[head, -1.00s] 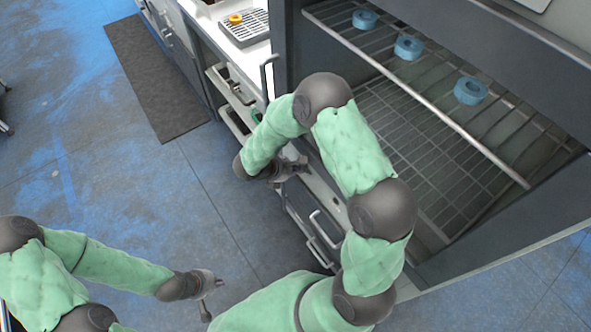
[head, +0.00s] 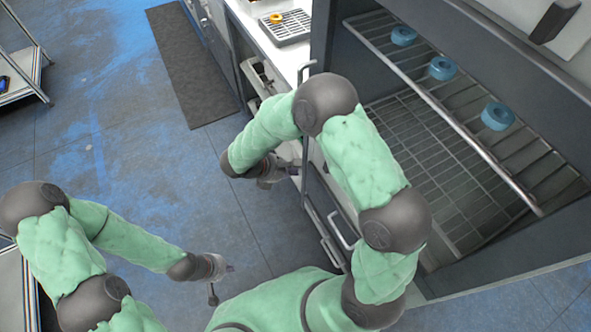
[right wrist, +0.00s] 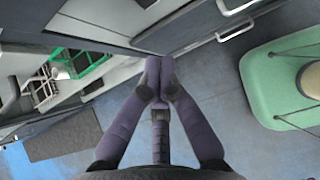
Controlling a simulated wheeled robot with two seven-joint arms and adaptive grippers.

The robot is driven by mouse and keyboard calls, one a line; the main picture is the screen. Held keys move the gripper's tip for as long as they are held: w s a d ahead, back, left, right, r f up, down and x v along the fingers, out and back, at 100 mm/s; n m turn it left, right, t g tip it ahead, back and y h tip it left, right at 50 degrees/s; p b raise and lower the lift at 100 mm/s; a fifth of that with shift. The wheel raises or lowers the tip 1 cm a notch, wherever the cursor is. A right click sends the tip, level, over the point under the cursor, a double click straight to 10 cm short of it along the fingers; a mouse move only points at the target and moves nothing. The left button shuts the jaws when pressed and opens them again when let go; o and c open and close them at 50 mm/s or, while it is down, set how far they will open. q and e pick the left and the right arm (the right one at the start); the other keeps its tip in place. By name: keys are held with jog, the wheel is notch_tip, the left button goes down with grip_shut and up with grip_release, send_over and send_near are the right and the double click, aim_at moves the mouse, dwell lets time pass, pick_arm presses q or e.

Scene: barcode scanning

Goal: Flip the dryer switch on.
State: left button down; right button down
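The dryer (head: 330,40) is the large dark cabinet at the right of the head view, with its wire-rack inside showing. No switch can be made out in either view. My right gripper (head: 283,170) is in front of the cabinets, below and left of the dryer's opening. In the right wrist view the right gripper's (right wrist: 158,80) fingertips are together with nothing seen between them. My left gripper (head: 222,282) is over the floor at the lower middle, its fingers apart and empty.
Three blue rings (head: 442,68) sit on the upper rack (head: 470,118). A tray (head: 285,27) with an orange ring (head: 276,18) stands on the white counter. A dark handle-like part (head: 557,20) shows at top right. Open floor lies left.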

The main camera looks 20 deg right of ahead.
dwell(0.3)
jog(key=a+f+h+p, duration=0.1)
jog(key=a+f+h, duration=0.2)
jog(key=f+h, duration=0.1)
jog(key=shift+s+f+p, duration=0.2)
jog(key=shift+f+p, duration=0.15)
jog(key=shift+f, duration=0.3)
jog(key=shift+w+d+r+b+x, duration=0.1)
jog(key=shift+r+b+x, duration=0.3)
jog(key=shift+x, duration=1.9)
jog(key=shift+w+d+r+b+x, duration=0.15)
jog(key=shift+b+x, duration=0.55)
jog(key=shift+x, duration=1.6)
jog(key=shift+s+d+r+b+x, duration=0.15)
jog(key=shift+b+x, duration=0.4)
jog(key=shift+x, duration=1.75)
jog(key=shift+w+a, duration=0.1)
